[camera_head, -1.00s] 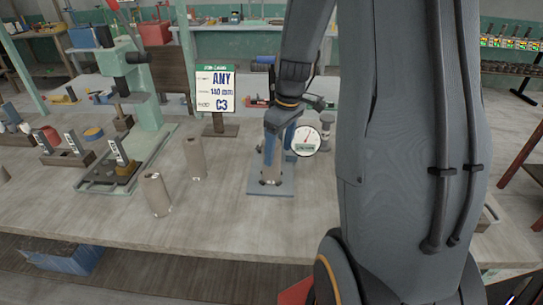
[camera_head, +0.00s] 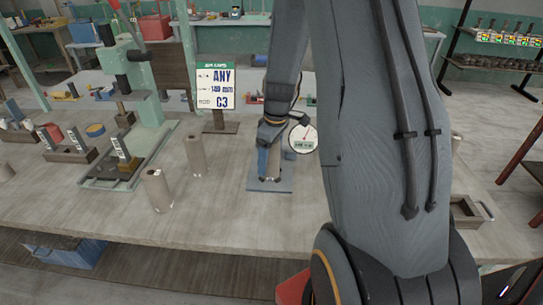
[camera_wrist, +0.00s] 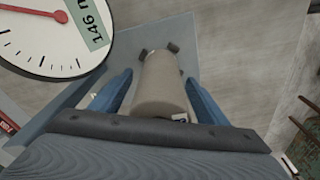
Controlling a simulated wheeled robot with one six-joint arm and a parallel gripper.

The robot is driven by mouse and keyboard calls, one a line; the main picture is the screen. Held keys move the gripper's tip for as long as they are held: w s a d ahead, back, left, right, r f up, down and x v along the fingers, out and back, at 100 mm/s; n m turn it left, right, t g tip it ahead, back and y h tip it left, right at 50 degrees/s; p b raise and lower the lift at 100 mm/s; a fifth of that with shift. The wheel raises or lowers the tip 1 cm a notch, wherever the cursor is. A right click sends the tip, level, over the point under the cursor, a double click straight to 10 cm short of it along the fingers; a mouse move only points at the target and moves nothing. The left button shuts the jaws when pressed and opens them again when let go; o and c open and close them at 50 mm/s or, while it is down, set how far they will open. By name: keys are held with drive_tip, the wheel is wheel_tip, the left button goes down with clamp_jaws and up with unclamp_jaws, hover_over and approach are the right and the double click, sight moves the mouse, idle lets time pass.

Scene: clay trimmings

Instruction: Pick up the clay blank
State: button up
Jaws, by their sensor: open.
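A grey-beige cylindrical clay blank (camera_wrist: 160,88) stands on the blue-grey plate of a scale (camera_wrist: 170,32), between small dark studs. My gripper (camera_wrist: 158,80) is open, with one blue finger on each side of the blank. A narrow gap seems to show beside the fingers; I cannot tell whether either touches it. In the head view my gripper (camera_head: 271,170) is low over the scale plate (camera_head: 255,187) and hides most of this blank. The round dial (camera_wrist: 45,30) reads about 146 in the wrist view.
Two more clay blanks stand on the table to the left, one nearer (camera_head: 157,190) and one farther (camera_head: 196,157). A sign reading ANY, 140, C3 (camera_head: 215,88) stands behind. A green press (camera_head: 140,90) is at the left. The table front is clear.

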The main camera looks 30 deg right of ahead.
drive_tip(key=shift+f, duration=0.1)
drive_tip(key=c, duration=1.6)
drive_tip(key=shift+w, duration=0.1)
clamp_jaws()
